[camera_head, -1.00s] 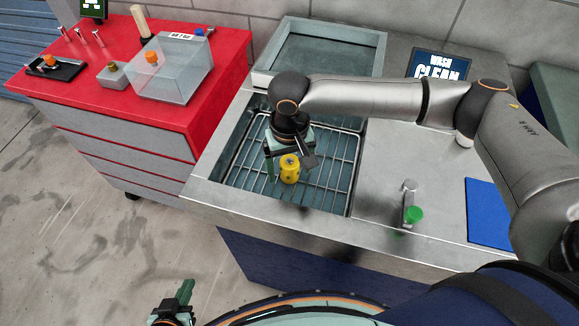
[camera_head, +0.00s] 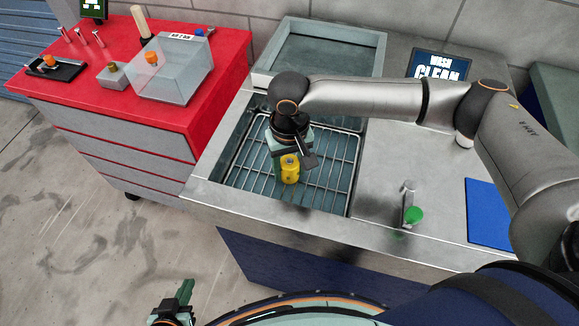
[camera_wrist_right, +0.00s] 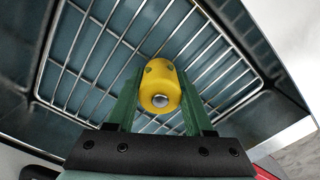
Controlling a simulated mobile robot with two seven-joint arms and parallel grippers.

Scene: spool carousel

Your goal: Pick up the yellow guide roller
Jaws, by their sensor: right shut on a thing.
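The yellow guide roller (camera_head: 290,169) is upright at the wire rack in the sink basin. It also shows in the right wrist view (camera_wrist_right: 160,87), between the two green fingers. My right gripper (camera_head: 287,166) is shut on the roller; its fingers (camera_wrist_right: 160,100) press on the roller's two sides. I cannot tell whether the roller touches the rack. My left gripper (camera_head: 184,298) is at the bottom of the head view, far from the roller; its fingers overlap in this view, so its opening is unclear.
The wire rack (camera_head: 330,185) lies in the steel sink. A red cabinet (camera_head: 90,95) at left holds a clear box (camera_head: 172,75) and small parts.

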